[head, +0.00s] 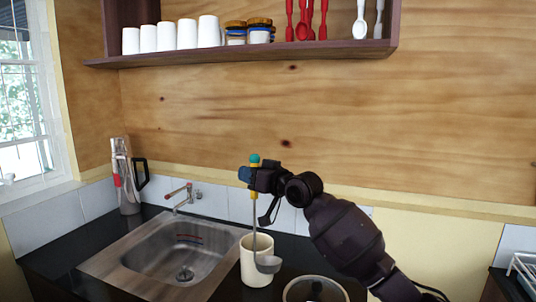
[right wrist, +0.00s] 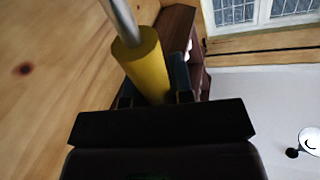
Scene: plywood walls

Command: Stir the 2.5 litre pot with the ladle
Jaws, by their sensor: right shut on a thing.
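My right gripper (head: 254,176) is shut on the yellow handle of the ladle (head: 255,215), above the counter. The ladle hangs nearly upright with its teal handle end up and its grey metal bowl down. The bowl shows in front of the right side of a cream cylindrical container (head: 251,270); I cannot tell whether they touch. In the right wrist view the ladle's yellow handle (right wrist: 148,65) sits between the fingers. A round rimmed vessel, likely the pot (head: 290,290), is cut off by the bottom edge; its contents are unclear. My left gripper is out of view.
A steel sink (head: 120,262) with a tap (head: 184,196) is set in the black counter left of the container. A flask (head: 126,180) stands at the back left. A wall shelf (head: 250,51) above holds white cups, jars and utensils. A wire rack (head: 524,266) is at far right.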

